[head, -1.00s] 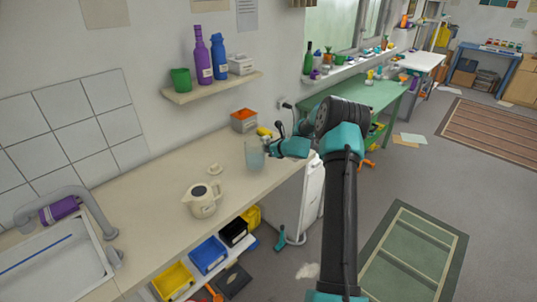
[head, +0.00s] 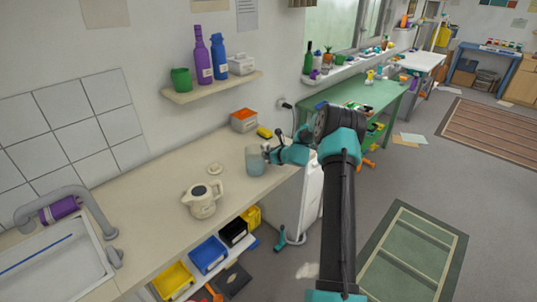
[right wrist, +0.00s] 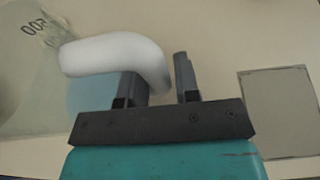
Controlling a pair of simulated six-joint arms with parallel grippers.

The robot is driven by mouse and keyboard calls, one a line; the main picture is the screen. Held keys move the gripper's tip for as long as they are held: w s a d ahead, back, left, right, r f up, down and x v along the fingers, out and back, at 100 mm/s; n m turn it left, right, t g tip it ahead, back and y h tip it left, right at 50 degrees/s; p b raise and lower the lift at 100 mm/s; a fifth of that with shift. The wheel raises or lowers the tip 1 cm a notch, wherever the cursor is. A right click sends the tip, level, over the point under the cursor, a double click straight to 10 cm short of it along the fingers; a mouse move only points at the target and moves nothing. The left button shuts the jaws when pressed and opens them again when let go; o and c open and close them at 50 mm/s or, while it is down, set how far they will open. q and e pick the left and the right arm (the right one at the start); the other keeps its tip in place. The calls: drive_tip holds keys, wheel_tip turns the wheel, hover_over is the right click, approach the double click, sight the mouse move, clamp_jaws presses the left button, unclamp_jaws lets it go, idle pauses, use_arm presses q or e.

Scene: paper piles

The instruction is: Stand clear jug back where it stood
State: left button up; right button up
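The clear jug (head: 255,160) stands upright on the beige counter (head: 150,200), near its right end. Its side, with a "500" marking, shows at the left of the right wrist view (right wrist: 25,80). Its thick white handle (right wrist: 112,52) curves across the left finger and down between the two fingers. My right gripper (head: 268,154) is at the handle, on the jug's right side. The fingers (right wrist: 160,85) are apart with the handle between them, and a thin gap shows beside the right finger. My left gripper is in no view.
A cream kettle (head: 203,199) and a small round lid (head: 215,169) stand left of the jug. Behind it are an orange-topped box (head: 244,120) and a yellow object (head: 264,132). A grey square (right wrist: 280,110) lies right of the gripper. A shelf (head: 215,88) hangs above.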

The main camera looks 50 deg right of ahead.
drive_tip(key=shift+o, duration=1.3)
drive_tip(key=shift+r, duration=0.25)
drive_tip(key=v, duration=1.2)
drive_tip(key=shift+f, duration=0.1)
